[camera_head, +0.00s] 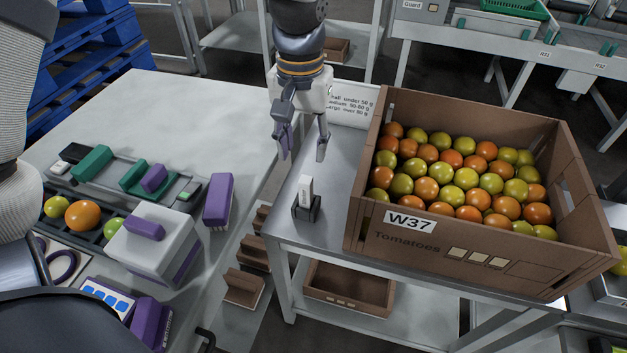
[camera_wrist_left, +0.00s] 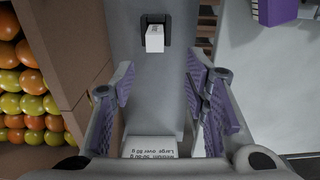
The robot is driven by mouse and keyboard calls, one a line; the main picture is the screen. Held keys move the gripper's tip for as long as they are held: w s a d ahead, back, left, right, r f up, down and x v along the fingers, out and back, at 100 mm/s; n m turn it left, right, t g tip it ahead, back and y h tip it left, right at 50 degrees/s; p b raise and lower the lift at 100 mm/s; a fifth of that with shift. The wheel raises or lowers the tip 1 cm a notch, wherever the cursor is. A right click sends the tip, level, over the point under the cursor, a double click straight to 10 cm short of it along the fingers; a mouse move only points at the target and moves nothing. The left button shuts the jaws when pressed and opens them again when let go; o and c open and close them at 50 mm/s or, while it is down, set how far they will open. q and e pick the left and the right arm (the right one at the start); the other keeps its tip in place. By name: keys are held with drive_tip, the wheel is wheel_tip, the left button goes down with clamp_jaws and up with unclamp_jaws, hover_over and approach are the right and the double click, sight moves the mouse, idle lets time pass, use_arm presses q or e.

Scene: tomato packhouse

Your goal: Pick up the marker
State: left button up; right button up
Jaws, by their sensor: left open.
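The marker (camera_head: 306,187) looks like a white upright stick with dark lettering. It stands in a small dark holder (camera_head: 306,211) on the narrow grey table beside the tomato crate. In the left wrist view the marker's white end (camera_wrist_left: 155,42) shows beyond the fingertips, in the dark holder (camera_wrist_left: 154,22). My left gripper (camera_head: 303,152) is open and empty, with its fingers pointing down. In the head view it appears just above and behind the marker, apart from it. Its two purple-padded fingers (camera_wrist_left: 161,88) also show in the left wrist view. My right gripper is not in view.
A cardboard crate (camera_head: 405,236) of tomatoes stands close to the right of the marker. A white size sign (camera_head: 352,104) stands behind. The table at left (camera_head: 185,112) carries a purple-and-white device (camera_head: 150,250) and a purple block (camera_head: 217,200). A gap separates the two tables.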

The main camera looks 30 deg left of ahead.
sight(306, 192)
use_arm(q)
drive_tip(key=f, duration=0.7)
drive_tip(key=d+f+b, duration=0.1)
drive_tip(key=f, duration=0.3)
drive_tip(key=shift+s+f, duration=0.35)
drive_tip(key=shift+s, duration=0.05)
drive_tip(key=shift+c, duration=0.6)
clamp_jaws()
